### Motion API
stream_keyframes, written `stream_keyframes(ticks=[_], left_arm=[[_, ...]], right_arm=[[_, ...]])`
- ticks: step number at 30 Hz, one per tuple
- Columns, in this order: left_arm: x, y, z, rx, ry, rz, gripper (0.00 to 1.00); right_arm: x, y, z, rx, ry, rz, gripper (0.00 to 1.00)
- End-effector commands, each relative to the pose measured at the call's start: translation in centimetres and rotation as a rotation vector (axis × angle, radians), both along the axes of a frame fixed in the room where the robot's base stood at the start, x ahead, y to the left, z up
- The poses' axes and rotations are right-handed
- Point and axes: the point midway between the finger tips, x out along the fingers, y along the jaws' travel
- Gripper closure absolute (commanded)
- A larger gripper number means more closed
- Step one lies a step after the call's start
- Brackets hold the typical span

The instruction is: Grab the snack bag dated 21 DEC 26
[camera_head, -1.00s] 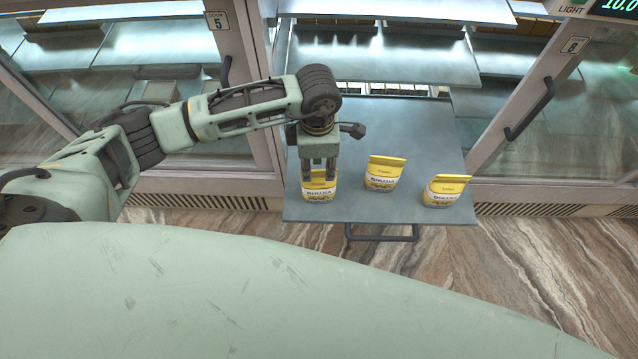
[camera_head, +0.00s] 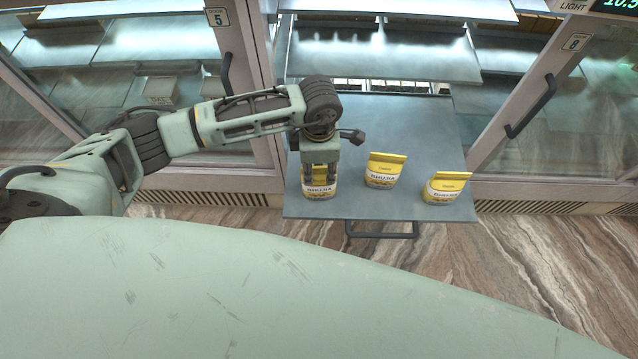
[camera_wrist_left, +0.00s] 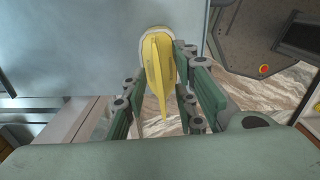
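Three yellow and white snack bags stand on a grey pull-out shelf (camera_head: 400,125): a left bag (camera_head: 319,193), a middle bag (camera_head: 384,170) and a right bag (camera_head: 445,188). Their date print is too small to read. My left gripper (camera_head: 319,181) points down over the left bag, one finger on each side of it. In the left wrist view the bag (camera_wrist_left: 158,68) shows from above between the spread fingers of the left gripper (camera_wrist_left: 161,72). The fingers look open, and I see no clear grip. My right gripper is in neither view.
Glass cabinet doors with handles stand left and right of the shelf, including a right door handle (camera_head: 530,107). A metal shelf (camera_head: 385,52) lies behind and above. A dark bar (camera_head: 382,231) runs under the shelf's front edge. The shelf behind the bags is clear.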

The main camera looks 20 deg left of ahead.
Motion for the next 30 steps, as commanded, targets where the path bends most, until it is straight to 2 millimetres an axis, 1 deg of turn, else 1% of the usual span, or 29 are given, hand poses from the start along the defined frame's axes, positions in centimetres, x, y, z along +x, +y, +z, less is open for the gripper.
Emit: stream_keyframes(ticks=[11,20,21,30], left_arm=[[0.01,0.01,-0.11,0.000,0.000,0.000,0.73],[0.01,0.01,-0.12,0.000,0.000,0.000,0.99],[0.01,0.01,-0.12,0.000,0.000,0.001,1.00],[-0.04,0.03,-0.17,0.001,0.001,0.000,1.00]], right_arm=[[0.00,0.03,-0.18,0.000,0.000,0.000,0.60],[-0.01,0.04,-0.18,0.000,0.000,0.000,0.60],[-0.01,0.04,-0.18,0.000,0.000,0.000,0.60],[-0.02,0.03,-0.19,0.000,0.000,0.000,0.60]])
